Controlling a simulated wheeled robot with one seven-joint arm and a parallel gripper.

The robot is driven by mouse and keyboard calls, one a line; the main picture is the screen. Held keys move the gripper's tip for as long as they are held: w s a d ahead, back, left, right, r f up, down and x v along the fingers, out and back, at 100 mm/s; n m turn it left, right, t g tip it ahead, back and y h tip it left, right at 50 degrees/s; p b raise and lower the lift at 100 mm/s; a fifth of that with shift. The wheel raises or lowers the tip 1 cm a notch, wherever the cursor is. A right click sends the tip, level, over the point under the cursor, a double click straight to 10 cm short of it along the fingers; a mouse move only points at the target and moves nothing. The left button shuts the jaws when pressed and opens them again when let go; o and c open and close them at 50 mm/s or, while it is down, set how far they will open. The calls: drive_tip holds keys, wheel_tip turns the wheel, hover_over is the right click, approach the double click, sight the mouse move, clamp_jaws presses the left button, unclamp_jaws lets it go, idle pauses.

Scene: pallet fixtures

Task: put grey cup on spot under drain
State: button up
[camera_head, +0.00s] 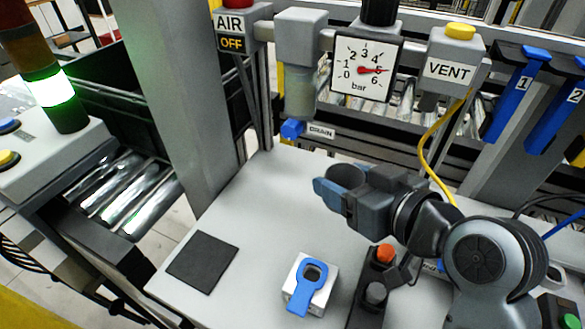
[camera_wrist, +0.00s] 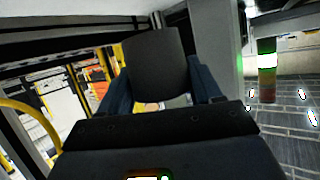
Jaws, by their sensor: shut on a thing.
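My gripper (camera_head: 335,188) is shut on the grey cup (camera_head: 347,174), with its blue fingers on either side. The cup is held over the white table, to the right of and nearer than the drain; its open top shows in the head view. In the wrist view, the dark cup (camera_wrist: 157,62) stands between the two blue fingers of my gripper (camera_wrist: 160,90). The drain has a blue valve (camera_head: 292,129) and a "DRAIN" label (camera_head: 321,132), below a cloudy bowl (camera_head: 299,90). I cannot make out a marked spot on the table under it.
A dark square mat (camera_head: 202,262) lies on the white table (camera_head: 245,225). A white block with a blue ring-ended piece (camera_head: 310,285) and a button box (camera_head: 376,290) stand near the front. A grey post (camera_head: 185,110) rises at left. A yellow hose (camera_head: 427,150) hangs behind my gripper.

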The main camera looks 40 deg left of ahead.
drive_tip(key=x, duration=0.6)
drive_tip(key=p+x, duration=0.1)
drive_tip(key=x, duration=0.3)
drive_tip(key=shift+d+f, duration=0.15)
drive_tip(key=shift+f, duration=0.3)
drive_tip(key=x, duration=0.3)
drive_tip(key=shift+f+p, duration=0.35)
drive_tip(key=shift+f, duration=0.05)
drive_tip(key=shift+a+f, duration=0.25)
drive_tip(key=shift+a, duration=0.05)
drive_tip(key=shift+f+b, duration=0.35)
drive_tip(key=shift+b, duration=0.05)
drive_tip(key=shift+f+b, duration=0.3)
drive_tip(key=o, duration=1)
